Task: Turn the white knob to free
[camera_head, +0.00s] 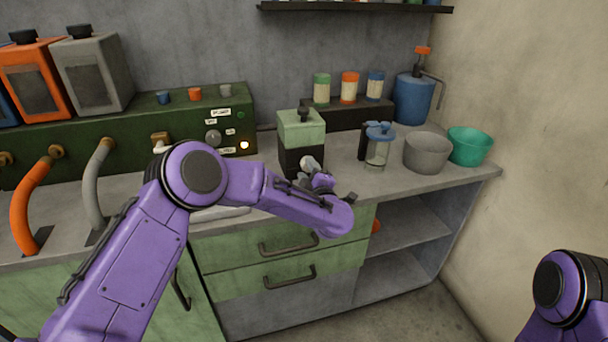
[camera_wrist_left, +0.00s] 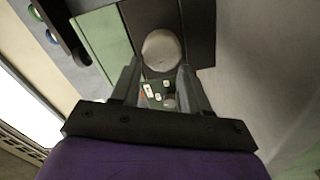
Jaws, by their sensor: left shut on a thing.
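A pale, whitish round knob (camera_head: 307,163) is on the front of a black box with a green top (camera_head: 302,130) on the counter. In the left wrist view the knob (camera_wrist_left: 162,50) shows as a pale disc between the fingertips. My left gripper (camera_head: 315,174) is at the box front, shut on this knob. The wrist view also shows both fingers of the gripper (camera_wrist_left: 160,70), one on each side of the knob. The setting the knob points to cannot be read. My right gripper is out of view; only part of my right arm shows at lower right.
A green panel (camera_head: 90,140) with a grey knob (camera_head: 213,137), small labels and a lit lamp (camera_head: 245,145) stands left. A lidded jar (camera_head: 377,148), a grey bowl (camera_head: 427,152) and a teal bowl (camera_head: 470,147) stand to the right. Canisters stand on a dark riser (camera_head: 345,115) behind.

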